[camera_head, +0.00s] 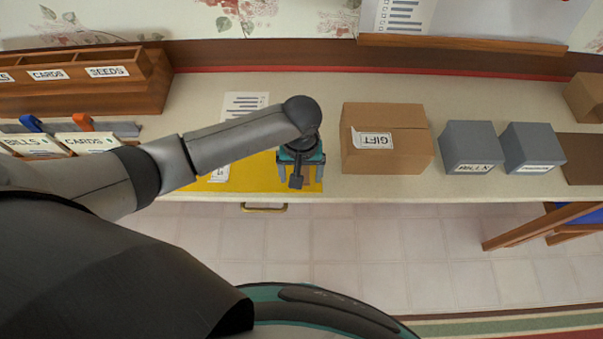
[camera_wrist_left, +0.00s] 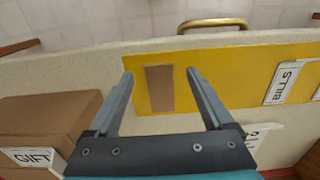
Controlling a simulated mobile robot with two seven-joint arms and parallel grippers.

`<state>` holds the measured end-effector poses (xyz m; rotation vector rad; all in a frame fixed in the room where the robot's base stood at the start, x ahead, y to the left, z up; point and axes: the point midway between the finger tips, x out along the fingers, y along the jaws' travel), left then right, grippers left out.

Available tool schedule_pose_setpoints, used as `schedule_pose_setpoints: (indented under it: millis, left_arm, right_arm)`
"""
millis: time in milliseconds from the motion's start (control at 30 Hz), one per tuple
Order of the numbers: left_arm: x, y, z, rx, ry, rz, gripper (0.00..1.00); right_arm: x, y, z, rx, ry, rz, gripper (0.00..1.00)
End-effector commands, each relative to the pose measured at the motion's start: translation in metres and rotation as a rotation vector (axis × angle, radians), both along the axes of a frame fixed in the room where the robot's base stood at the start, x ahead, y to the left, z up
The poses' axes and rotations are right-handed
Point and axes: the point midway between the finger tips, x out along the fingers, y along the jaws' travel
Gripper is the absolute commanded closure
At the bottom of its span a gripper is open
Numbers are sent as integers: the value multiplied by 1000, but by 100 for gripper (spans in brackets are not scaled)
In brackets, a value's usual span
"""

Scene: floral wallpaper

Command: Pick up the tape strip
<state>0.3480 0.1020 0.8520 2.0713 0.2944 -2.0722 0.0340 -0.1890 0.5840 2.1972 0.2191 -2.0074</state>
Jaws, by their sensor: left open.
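The tape strip (camera_wrist_left: 159,88) is a flat brown rectangle in the left wrist view. It lies on a yellow mat (camera_wrist_left: 235,75) and shows between my left gripper's two fingers. My left gripper (camera_wrist_left: 160,80) is open and empty, pointing down over the strip. In the head view my left gripper (camera_head: 297,176) hangs over the right end of the yellow mat (camera_head: 250,174), and the strip is hidden behind it there. I cannot tell the gap between fingertips and strip. My right gripper is not in view.
A cardboard box labelled GIFT (camera_head: 405,150) stands just right of the left gripper. Two grey boxes (camera_head: 470,140) stand further right. A wooden sorter (camera_head: 100,95) and card holders are at the left. A drawer handle (camera_head: 265,209) is below the counter edge.

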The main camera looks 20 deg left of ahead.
Motion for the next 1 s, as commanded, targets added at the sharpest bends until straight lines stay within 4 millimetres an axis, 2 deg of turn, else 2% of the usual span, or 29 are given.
schedule_pose_setpoints:
  millis: [100,367,1000]
  left_arm:
    - [0,-1,-14,-1,0,-2,15]
    - [0,-1,-15,-2,-2,-2,15]
    - [0,-1,-15,-2,-2,-1,86]
  right_arm:
    - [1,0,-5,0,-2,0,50]
    - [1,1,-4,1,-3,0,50]
    - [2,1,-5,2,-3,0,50]
